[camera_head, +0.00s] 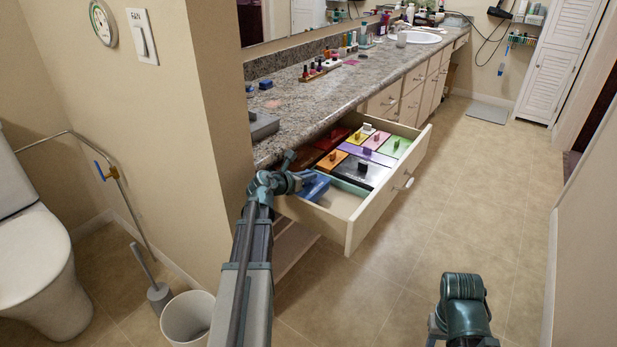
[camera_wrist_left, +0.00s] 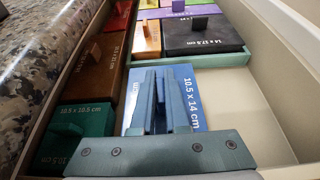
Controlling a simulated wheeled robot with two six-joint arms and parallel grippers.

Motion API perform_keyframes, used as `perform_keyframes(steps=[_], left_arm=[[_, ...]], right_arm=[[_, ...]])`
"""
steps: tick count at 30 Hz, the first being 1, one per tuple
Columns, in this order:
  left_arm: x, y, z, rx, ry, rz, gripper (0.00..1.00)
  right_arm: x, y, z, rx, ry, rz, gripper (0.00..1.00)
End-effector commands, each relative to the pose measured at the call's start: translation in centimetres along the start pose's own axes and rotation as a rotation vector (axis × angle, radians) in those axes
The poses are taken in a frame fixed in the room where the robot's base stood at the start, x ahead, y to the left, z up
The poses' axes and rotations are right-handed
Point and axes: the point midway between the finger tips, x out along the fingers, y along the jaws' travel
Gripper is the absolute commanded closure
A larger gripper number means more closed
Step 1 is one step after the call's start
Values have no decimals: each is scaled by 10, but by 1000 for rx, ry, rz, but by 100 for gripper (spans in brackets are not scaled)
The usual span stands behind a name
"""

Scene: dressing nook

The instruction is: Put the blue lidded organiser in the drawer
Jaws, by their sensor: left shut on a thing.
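The blue lidded organiser (camera_wrist_left: 188,88) is marked 10.5 x 14 cm and has an upright handle on its lid. My left gripper (camera_wrist_left: 156,100) is shut on that handle. In the head view the blue organiser (camera_head: 315,187) is at the near left end of the open drawer (camera_head: 352,232), partly hidden by the gripper. It is within the drawer's outline; I cannot tell whether it rests on the floor or hangs just above it. Bare drawer floor (camera_wrist_left: 232,105) shows to its right. My right arm shows at the lower right of the head view, but its gripper does not.
Other lidded organisers fill the drawer's far part: black (camera_wrist_left: 203,35), orange (camera_wrist_left: 146,36), brown (camera_wrist_left: 97,62), purple (camera_head: 367,154) and green (camera_head: 394,146). A dark teal one (camera_wrist_left: 80,132) sits left of the blue one. The countertop (camera_head: 330,100) overhangs the drawer's left side.

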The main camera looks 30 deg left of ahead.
Motion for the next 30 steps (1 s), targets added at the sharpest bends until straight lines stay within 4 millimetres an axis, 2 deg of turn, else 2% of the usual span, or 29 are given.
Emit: perform_keyframes(steps=[12,13,17,26,30], left_arm=[[4,-1,-11,3,5,-2,100],[4,-1,-12,4,6,-2,83],[3,-1,-12,4,7,-3,59],[3,-1,-13,3,6,-2,58],[-2,-1,-3,4,6,-1,58]], right_arm=[[10,-1,-1,-2,1,-1,50],[11,-2,-1,-2,1,-1,50],[11,-2,-1,-2,1,-1,50],[11,-2,-1,-2,1,-1,50],[1,0,0,0,0,0,50]])
